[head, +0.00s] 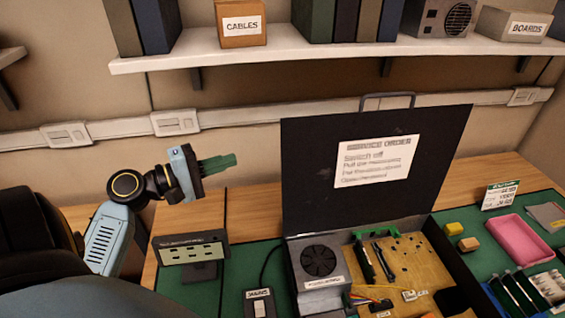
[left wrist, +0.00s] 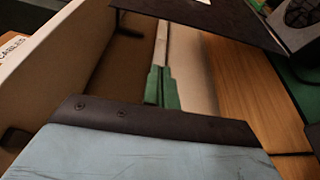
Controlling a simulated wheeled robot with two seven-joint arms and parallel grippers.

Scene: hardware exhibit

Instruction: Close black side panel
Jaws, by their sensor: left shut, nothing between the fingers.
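The black side panel (head: 310,175) stands raised, tilted back, at the rear of an open computer case (head: 305,303). It has a handle (head: 387,97) on its top edge and a white service order sheet (head: 376,161) on its face. My left gripper (head: 220,162) is to the left of the panel, apart from it, with its green fingers together and empty, pointing right toward it. In the left wrist view the shut fingers (left wrist: 162,88) show below the dark panel (left wrist: 225,20). My right gripper is not in view.
The case holds a fan unit (head: 318,262) and a tan circuit board (head: 405,265). A small stand with a slotted plate (head: 190,250) is at left. A pink tray (head: 520,240) and tools lie at right. A loaded shelf (head: 290,48) runs above.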

